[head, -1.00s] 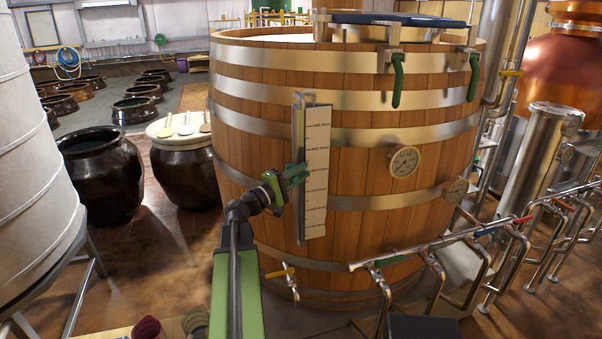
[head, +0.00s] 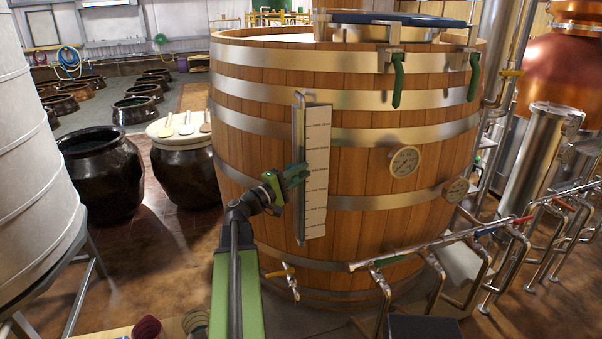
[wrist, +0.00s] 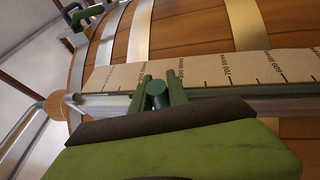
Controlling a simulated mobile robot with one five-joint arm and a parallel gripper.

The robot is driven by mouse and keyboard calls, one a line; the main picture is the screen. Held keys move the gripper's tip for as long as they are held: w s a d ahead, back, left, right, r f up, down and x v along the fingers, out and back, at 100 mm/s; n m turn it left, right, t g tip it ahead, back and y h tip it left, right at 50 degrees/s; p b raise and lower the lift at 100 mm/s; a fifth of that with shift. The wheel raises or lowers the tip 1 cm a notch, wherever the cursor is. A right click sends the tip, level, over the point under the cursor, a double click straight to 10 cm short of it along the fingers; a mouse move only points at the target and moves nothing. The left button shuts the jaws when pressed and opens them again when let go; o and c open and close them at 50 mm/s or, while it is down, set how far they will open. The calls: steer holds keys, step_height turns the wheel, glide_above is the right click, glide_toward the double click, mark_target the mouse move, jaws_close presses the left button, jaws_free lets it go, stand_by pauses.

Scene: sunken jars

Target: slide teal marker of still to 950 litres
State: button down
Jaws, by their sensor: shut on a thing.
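The still is a large wooden vat with steel hoops (head: 360,245). A pale upright scale (head: 315,200) with printed litre marks is fixed to its front, beside a metal rail (head: 300,115). My gripper (head: 297,172) is at the rail, about mid-height on the scale. In the wrist view, the gripper fingers (wrist: 160,92) are shut on the teal marker (wrist: 157,88), a small dark round piece at the rail. Labels reading about 700 and 600 litres show on the scale (wrist: 205,72) to the right of the fingers.
Two round dials (head: 404,161) sit on the vat to the right of the scale. A small tap (head: 290,280) is below it. Steel pipes with valves (head: 440,243) run across the lower right. Dark jars (head: 100,175) stand at left. Open floor (head: 165,245) lies between.

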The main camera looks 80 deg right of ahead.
steer(key=shift+r, duration=0.1)
stand_by(0.4)
step_height(320, 180, up, 10)
steer(key=p, duration=1)
steer(key=c, duration=1.3)
jaws_free()
steer(key=b+v, duration=0.3)
steer(key=v, duration=1.4)
steer(key=shift+f, duration=0.25)
steer(key=shift+w+a, duration=0.1)
